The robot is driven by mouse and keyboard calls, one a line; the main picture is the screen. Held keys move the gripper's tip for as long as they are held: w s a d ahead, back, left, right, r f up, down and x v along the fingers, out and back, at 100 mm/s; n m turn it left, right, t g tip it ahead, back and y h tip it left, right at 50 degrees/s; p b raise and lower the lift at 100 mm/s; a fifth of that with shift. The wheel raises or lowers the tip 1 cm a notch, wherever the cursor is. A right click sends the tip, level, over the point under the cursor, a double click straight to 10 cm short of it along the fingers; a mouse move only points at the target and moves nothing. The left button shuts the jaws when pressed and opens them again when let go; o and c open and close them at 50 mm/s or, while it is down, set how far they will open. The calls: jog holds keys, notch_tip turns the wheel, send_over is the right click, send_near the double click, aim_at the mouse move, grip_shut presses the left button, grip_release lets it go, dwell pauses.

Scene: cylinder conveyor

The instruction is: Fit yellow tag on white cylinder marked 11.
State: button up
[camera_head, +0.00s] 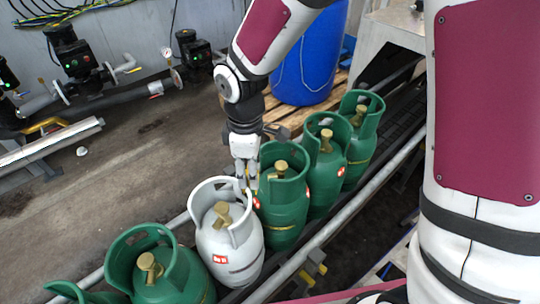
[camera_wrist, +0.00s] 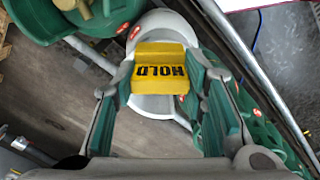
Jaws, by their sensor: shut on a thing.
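The white cylinder (camera_head: 230,252) stands upright in the conveyor row, with a red label low on its side whose number is too small to read surely. Its white collar (camera_wrist: 163,26) shows in the wrist view behind the yellow tag. My gripper (camera_head: 247,184) points down at the back right of the collar. In the wrist view its two fingers are shut on the yellow tag (camera_wrist: 160,52), which reads HOLD. The tag overlaps the near part of the collar; I cannot tell whether it touches it. In the head view the tag is mostly hidden.
Green cylinders stand close on both sides, one (camera_head: 284,212) right behind the white one and one (camera_head: 168,275) in front. A metal rail (camera_head: 305,250) runs along the conveyor. A blue barrel (camera_head: 308,62) stands on a wooden pallet behind. Valves and pipes (camera_head: 85,75) line the wall.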

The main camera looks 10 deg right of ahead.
jog(key=shift+a+r+n, duration=0.1)
jog(key=shift+a+n, duration=0.2)
jog(key=shift+a, duration=0.1)
jog(key=b, duration=0.3)
send_over(250, 202)
jog(key=shift+f, duration=2.9)
jog(key=shift+f+b, duration=1.55)
jog(key=shift+f, duration=0.8)
jog(key=o, duration=1.2)
jog(key=shift+o, duration=0.2)
jog(key=shift+r, duration=0.15)
notch_tip(250, 202, up, 12)
jog(key=shift+f, duration=0.1)
